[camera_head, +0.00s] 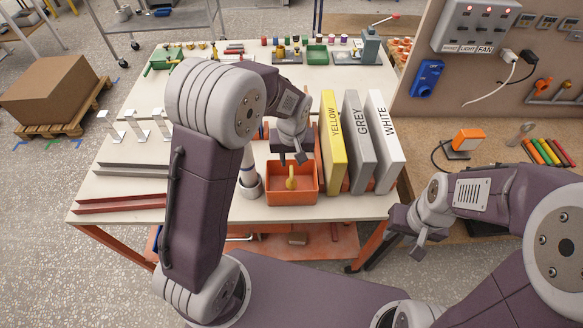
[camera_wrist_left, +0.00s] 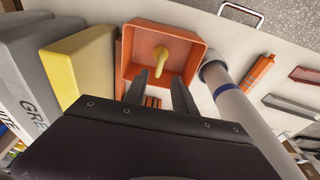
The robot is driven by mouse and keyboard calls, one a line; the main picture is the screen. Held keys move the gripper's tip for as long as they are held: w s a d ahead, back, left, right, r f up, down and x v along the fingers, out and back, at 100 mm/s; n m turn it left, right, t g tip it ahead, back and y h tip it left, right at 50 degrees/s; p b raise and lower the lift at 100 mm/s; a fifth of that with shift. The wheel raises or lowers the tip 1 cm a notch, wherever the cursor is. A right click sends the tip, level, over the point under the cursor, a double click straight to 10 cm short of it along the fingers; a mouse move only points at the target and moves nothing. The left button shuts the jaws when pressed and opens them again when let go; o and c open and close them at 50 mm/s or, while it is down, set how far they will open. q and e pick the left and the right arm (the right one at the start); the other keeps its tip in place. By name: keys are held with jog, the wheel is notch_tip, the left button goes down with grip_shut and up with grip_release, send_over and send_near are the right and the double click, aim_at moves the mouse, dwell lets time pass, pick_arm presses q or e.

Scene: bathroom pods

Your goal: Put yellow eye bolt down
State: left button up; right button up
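The yellow eye bolt (camera_head: 291,184) is inside the orange bin (camera_head: 292,199) on the white table. In the left wrist view the eye bolt (camera_wrist_left: 160,57) stands out against the floor of the bin (camera_wrist_left: 142,30). My left gripper (camera_head: 290,159) is above the bin, pointing down at it. In the left wrist view its fingers (camera_wrist_left: 160,84) are spread apart with a gap between them, and the eye bolt shows beyond their tips. My right gripper (camera_head: 412,232) hangs off the table's right side, empty as far as I can see; its finger opening is unclear.
Yellow (camera_head: 333,142), grey (camera_head: 359,142) and white (camera_head: 384,142) upright binders stand right of the bin. A white cylinder with a blue band (camera_head: 249,178) stands close on its left. Metal and red channel pieces lie at the table's left. Tools line the back.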

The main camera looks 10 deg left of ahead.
pick_arm(q)
jog(key=s+a+f+m+b, duration=0.1)
jog(key=s+a, duration=0.4)
jog(key=s, duration=1.1)
jog(key=shift+s+m+g+h, duration=0.15)
jog(key=shift+m+g+h, duration=0.25)
jog(key=shift+m, duration=0.5)
